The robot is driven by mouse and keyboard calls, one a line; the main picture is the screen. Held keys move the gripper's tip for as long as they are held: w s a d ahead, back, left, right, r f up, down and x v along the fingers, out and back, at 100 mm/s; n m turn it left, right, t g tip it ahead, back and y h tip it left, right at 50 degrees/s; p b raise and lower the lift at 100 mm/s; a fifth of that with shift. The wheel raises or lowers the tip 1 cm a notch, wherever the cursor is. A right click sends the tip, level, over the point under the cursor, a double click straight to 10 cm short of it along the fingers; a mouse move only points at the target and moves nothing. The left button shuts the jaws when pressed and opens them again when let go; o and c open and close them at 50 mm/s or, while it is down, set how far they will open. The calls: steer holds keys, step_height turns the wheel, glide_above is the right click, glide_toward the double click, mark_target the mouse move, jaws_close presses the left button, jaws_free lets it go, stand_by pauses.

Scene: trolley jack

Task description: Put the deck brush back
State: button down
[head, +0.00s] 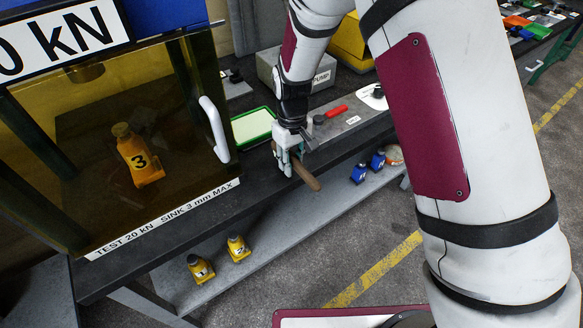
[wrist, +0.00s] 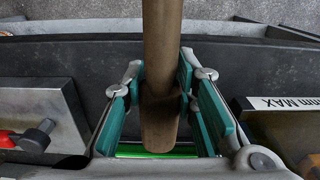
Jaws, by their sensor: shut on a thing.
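The deck brush shows only as a brown wooden handle (head: 308,178). It sticks out of my gripper (head: 289,160) toward the front edge of the dark bench. In the wrist view the handle (wrist: 162,45) runs from the top edge down between the teal finger pads of my gripper (wrist: 160,98), which is shut on it. I cannot make out the bristle end. The green-rimmed tray (head: 238,143) lies on the bench just left of and behind my gripper; a green strip (wrist: 150,150) shows beneath the fingers in the wrist view.
A test cabinet with a yellow pane and a white handle (head: 214,129) stands at left, holding yellow jack 3 (head: 139,155). Yellow jacks (head: 238,248) and blue jacks (head: 360,172) stand on the lower shelf.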

steer(key=shift+w+a+f+p, duration=0.15)
steer(key=shift+f+p, duration=0.1)
steer(key=shift+f, duration=0.65)
steer(key=shift+w+d+f+p, duration=0.1)
steer(key=shift+f+p, duration=0.1)
steer(key=shift+f, duration=0.7)
steer(key=c, duration=1.3)
jaws_free()
steer(key=shift+f, duration=0.15)
